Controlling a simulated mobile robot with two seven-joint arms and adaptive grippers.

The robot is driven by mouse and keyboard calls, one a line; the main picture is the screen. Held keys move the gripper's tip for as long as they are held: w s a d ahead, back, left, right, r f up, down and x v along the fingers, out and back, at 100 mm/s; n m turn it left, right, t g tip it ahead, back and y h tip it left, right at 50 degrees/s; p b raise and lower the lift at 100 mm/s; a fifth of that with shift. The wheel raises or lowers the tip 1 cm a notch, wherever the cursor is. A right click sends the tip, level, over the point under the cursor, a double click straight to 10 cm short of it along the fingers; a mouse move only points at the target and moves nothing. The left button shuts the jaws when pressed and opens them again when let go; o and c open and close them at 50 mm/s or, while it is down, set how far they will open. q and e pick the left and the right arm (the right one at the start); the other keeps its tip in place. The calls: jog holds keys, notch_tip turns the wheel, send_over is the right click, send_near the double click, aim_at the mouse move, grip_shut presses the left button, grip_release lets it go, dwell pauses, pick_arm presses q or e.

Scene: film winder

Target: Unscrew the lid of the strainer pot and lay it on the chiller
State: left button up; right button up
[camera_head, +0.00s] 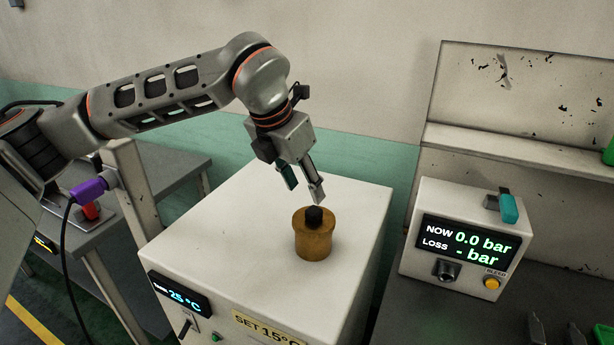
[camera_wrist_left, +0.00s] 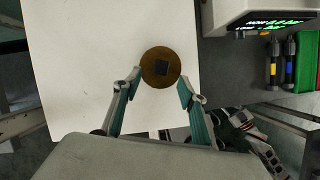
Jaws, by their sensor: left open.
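The strainer pot (camera_head: 313,240) is a short ochre-brown cylinder standing upright on the white top of the chiller (camera_head: 215,225). Its brown lid with a black knob (camera_head: 314,214) is on top of it. In the left wrist view the pot's round brown top (camera_wrist_left: 150,76) and square black knob (camera_wrist_left: 161,67) show from above. My left gripper (camera_head: 304,193) is open and empty, pointing down just above the pot. In the left wrist view its fingertips (camera_wrist_left: 160,83) appear on either side of the pot's near edge.
A white box with a bar display (camera_head: 465,238) and teal lever stands on the dark bench to the right. A bench (camera_head: 165,165) is behind on the left. Slim tools (camera_wrist_left: 281,65) and a green bin (camera_wrist_left: 308,62) show in the wrist view. The chiller top around the pot is clear.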

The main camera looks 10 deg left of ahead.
aim_at(313, 210)
pick_arm(q)
jog(key=shift+d+f, duration=0.15)
jog(key=shift+f, duration=0.3)
jog(key=shift+p+x, duration=0.3)
jog(key=shift+x, duration=2.95)
jog(key=c, duration=1.2)
